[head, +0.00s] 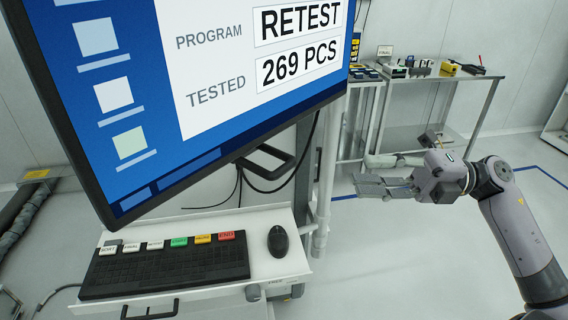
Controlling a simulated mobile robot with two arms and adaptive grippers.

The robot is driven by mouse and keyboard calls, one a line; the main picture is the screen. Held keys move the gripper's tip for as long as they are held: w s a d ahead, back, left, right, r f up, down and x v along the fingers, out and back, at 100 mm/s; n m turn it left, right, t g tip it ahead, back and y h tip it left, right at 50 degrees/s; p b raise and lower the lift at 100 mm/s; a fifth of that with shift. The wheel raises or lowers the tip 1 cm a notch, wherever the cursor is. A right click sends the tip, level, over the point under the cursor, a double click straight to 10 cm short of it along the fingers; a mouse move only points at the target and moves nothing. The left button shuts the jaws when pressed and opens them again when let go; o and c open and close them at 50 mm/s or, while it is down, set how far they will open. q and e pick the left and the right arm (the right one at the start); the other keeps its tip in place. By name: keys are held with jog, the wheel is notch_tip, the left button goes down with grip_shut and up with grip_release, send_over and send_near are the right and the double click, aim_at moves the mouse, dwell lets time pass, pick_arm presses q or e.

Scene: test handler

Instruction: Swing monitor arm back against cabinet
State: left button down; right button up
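The monitor (160,165) fills the upper left of the head view, close to me and tilted in the picture. Its screen reads RETEST and 269 PCS. A black handle (270,158) sticks out below its lower edge, with a dark upright support and a cable behind. The monitor hides most of the monitor arm; a pale vertical post (325,185) stands just right of it. I cannot make out the cabinet clearly. My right gripper (358,186) is right of the post, pointing left, with its fingers apart and empty. It is clear of the monitor and handle. My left gripper is out of view.
A white shelf (262,262) below the monitor holds a black keyboard (165,268), coloured key blocks and a mouse (280,241). A metal table (455,82) with tools and boxes stands at the back right. Open floor lies below my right arm.

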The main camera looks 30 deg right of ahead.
aim_at(283, 166)
jog(key=p+x, duration=0.2)
jog(key=x, duration=0.4)
jog(key=p+x, duration=0.2)
jog(key=x, duration=0.5)
jog(key=shift+r, duration=0.25)
jog(key=shift+p+x, duration=0.3)
jog(key=shift+x, duration=0.5)
jog(key=shift+f, duration=0.15)
grip_shut()
